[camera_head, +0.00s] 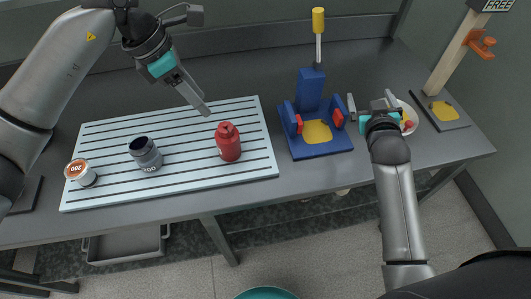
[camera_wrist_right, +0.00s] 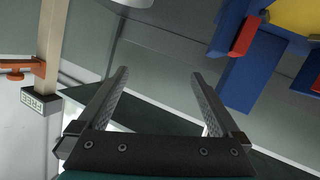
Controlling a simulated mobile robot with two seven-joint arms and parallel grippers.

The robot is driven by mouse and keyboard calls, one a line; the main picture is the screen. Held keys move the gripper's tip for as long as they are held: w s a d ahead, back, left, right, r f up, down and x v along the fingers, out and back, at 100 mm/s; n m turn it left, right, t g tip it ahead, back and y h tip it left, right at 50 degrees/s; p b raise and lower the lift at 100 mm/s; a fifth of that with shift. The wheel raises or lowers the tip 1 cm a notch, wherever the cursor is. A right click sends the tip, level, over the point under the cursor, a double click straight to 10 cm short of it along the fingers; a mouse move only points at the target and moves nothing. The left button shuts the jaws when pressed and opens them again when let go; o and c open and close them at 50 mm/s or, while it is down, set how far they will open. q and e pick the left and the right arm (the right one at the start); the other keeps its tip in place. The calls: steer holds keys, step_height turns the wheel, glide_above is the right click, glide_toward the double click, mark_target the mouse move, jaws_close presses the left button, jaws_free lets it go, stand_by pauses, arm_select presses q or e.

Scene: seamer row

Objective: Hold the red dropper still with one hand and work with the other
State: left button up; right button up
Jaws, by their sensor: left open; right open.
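The red dropper (camera_head: 228,142) stands upright on the right part of a pale slatted board (camera_head: 107,128). My left gripper (camera_head: 203,107) is above the board, up and left of the red dropper and apart from it; it is open, with nothing seen in it. My right gripper (camera_head: 371,101) is right of the blue fixture, in front of a white plate. It is open, and in the right wrist view its two fingers (camera_wrist_right: 160,85) stand wide apart with nothing between them.
The blue fixture (camera_head: 310,90) has red pads and a yellow patch. The white plate (camera_head: 410,122) is partly hidden. A wooden post (camera_head: 450,60) with an orange clamp stands far right.

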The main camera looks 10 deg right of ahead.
steer(key=s+a+n+y, duration=0.35)
steer(key=a+y, duration=0.35)
steer(key=a, duration=1.1)
steer(key=n+g+y, duration=0.2)
steer(key=n+y, duration=0.1)
steer(key=y, duration=0.1)
glide_toward(221, 132)
step_height(221, 132, down, 3)
steer(key=d, duration=0.2)
steer(key=shift+y, duration=0.3)
steer(key=x, duration=1.5)
steer(key=shift+d+f, duration=0.1)
steer(key=shift+c, duration=0.2)
